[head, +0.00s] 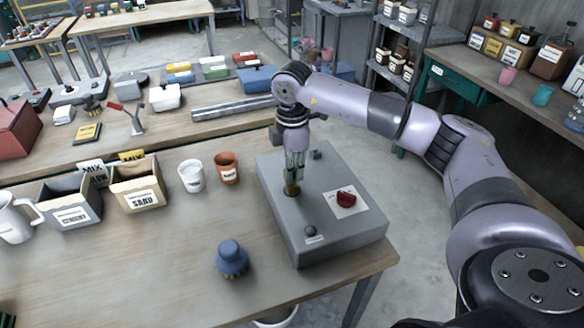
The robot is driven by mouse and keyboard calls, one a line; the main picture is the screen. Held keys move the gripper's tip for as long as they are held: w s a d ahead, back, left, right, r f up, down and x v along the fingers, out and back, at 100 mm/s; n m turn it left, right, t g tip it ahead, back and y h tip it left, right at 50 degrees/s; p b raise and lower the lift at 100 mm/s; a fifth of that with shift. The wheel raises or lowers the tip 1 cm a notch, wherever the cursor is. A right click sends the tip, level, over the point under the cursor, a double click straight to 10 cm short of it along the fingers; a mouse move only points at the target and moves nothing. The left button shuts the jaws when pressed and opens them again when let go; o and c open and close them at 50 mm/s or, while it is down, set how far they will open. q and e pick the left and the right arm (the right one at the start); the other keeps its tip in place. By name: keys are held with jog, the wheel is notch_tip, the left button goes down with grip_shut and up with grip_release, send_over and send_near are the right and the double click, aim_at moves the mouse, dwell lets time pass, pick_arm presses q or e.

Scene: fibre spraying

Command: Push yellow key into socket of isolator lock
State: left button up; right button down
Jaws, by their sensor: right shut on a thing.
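A grey isolator box (335,238) lies on the near table's right end. My right gripper (292,180) points straight down over the box's left part. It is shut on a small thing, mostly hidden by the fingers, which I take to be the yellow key. A dark brassy round piece (291,191) shows right under the fingertips, at the box's top face. I cannot tell whether it is the key or the lock's socket, nor how deep the key sits. A red knob (346,198) on a white plate is to the right of the gripper. My left gripper is not in view.
A dark round knob (310,231) and a small dark block (316,154) stand on the box. A blue knobbed tool (231,259) stands left of it. White (191,176) and brown (227,168) cups and a sand bin (137,187) are further left.

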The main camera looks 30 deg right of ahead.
jog(key=shift+f+b, duration=0.4)
jog(key=shift+f, duration=0.3)
jog(key=c, duration=1.6)
grip_release()
jog(key=shift+r, duration=0.1)
notch_tip(320, 180, up, 12)
